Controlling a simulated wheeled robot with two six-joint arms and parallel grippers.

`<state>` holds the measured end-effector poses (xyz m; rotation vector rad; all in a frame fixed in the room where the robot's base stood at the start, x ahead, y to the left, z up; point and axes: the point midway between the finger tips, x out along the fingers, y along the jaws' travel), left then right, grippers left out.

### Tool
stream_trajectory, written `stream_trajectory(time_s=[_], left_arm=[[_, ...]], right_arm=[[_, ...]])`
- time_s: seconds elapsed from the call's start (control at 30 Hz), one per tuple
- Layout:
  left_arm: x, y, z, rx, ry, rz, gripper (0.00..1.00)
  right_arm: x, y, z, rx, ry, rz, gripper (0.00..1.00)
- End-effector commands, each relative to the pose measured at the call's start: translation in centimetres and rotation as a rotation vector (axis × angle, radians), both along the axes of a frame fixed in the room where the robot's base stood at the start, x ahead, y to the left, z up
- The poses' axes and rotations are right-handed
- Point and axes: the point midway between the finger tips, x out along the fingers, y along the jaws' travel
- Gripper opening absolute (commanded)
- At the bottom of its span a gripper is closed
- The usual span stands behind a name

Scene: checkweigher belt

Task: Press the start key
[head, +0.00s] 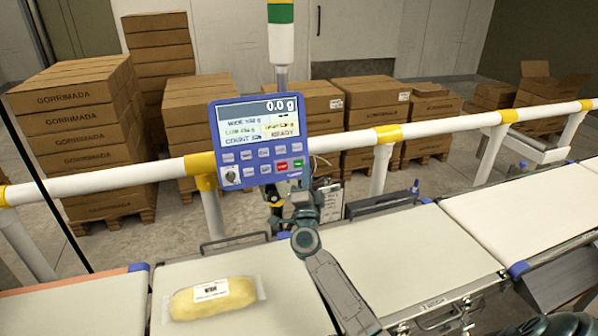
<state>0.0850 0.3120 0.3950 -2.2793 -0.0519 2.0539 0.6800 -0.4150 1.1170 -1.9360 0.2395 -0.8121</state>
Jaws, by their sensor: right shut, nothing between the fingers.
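The blue control panel (246,176) stands behind the belt, its screen (258,122) showing 0.0 g and READY. Below the screen are rows of small keys. A green key (298,164), which looks like the start key, sits at the lower right beside a red key (282,166); its lettering is too small to read. My right gripper (305,176) is shut and empty, reaching up at the panel's lower right edge, close to the green key. I cannot tell whether it touches the panel. My left gripper is not in view.
A wrapped yellow loaf-like pack (213,298) with a white label lies on the left weighing belt (265,262). A white and yellow guard rail (345,139) runs behind the belts. Stacked cartons (75,100) stand beyond it. A dark rotary knob (230,177) is at the panel's lower left.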

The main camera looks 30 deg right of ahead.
Motion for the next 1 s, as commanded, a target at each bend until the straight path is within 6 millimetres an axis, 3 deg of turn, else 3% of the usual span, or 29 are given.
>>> stream_trajectory(time_s=[0.1, 0.4, 1.0], left_arm=[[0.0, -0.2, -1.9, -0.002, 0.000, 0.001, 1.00], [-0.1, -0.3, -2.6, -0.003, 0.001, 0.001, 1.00], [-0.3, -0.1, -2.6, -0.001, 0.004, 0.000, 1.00]], right_arm=[[1.6, -0.4, -0.9, 0.000, -0.002, -0.001, 0.00], [3.7, -0.9, -1.1, 0.000, -0.001, -0.001, 0.00], [3.8, -1.0, -1.1, 0.000, 0.000, 0.000, 0.00]])
